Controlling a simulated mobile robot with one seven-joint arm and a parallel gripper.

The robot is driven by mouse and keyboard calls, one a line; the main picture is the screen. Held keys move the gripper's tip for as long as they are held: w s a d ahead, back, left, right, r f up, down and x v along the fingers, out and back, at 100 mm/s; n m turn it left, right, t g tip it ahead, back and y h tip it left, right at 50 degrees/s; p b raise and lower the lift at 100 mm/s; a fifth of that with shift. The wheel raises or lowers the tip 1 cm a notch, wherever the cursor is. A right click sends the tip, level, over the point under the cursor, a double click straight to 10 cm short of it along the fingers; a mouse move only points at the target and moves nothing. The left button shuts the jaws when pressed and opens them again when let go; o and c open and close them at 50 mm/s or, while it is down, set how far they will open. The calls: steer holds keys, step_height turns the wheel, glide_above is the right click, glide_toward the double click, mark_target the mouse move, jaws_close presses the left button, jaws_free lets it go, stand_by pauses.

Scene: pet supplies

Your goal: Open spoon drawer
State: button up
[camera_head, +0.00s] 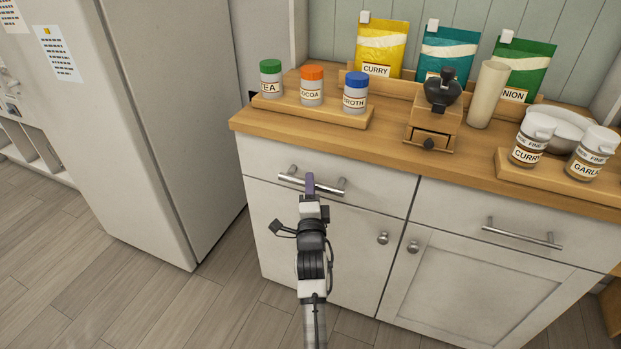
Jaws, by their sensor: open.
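A white cabinet with a wooden top has two drawers side by side. The left drawer (372,193) and the right drawer (468,224) both look shut, and I cannot see which holds spoons. The left drawer has a metal bar handle (330,187). The right drawer has a similar handle (522,237). My gripper (310,184) is at the left drawer's handle, overlapping its middle in the head view. Its purple fingertip area shows there. The jaws are open, but I cannot tell whether the handle lies between them or whether they touch it.
Cabinet doors with round knobs (383,238) are below the drawers. A white fridge (150,110) stands to the left. The wooden counter (375,137) holds jars, a coffee grinder (436,115), packets and shakers (532,139). The wooden floor (110,285) at lower left is clear.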

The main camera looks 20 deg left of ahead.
steer(key=shift+x, duration=0.9)
jaws_close()
